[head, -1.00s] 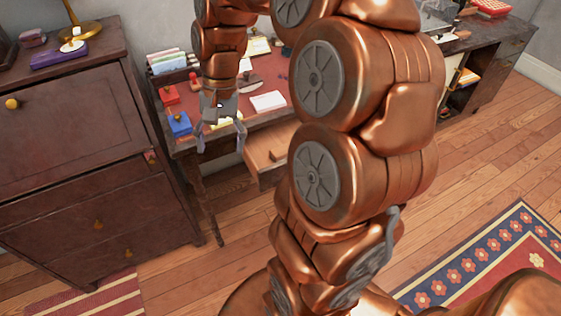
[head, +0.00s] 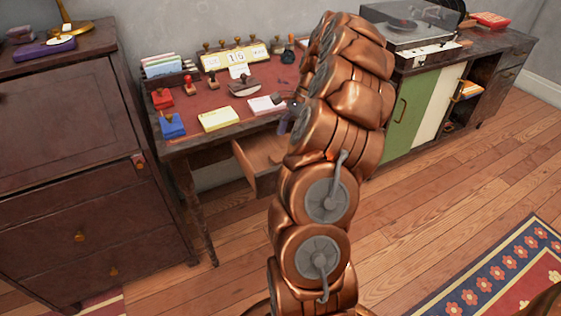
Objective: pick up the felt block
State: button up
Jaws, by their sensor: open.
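I cannot tell for sure which thing is the felt block. A grey-brown block-like object with a knob (head: 244,88) lies on the red desk top (head: 205,100), left of my arm. A small dark item (head: 288,57) stands at the back of the desk and could also be it. My gripper (head: 286,116) shows only in part, at the desk's front edge right of the white pad. My copper arm hides the rest of it. Its fingers look grey and apart, with nothing seen between them.
A blue stamp box (head: 173,126), a red box (head: 162,99), a yellow pad (head: 218,118) and a white pad (head: 266,105) lie on the desk. An open drawer (head: 258,163) juts out below. A dark cabinet (head: 70,170) stands left, a record player (head: 410,25) right.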

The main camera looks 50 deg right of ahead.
aim_at(280, 155)
jog(key=x, duration=0.7)
jog(key=shift+w+a+b, duration=0.1)
jog(key=shift+a+b, duration=0.1)
jog(key=shift+b, duration=0.1)
jog(key=c, duration=1.2)
jog(key=shift+c, duration=0.2)
jog(key=shift+r, duration=0.1)
notch_tip(280, 155, up, 10)
jog(key=shift+f+p, duration=0.1)
jog(key=shift+p, duration=0.3)
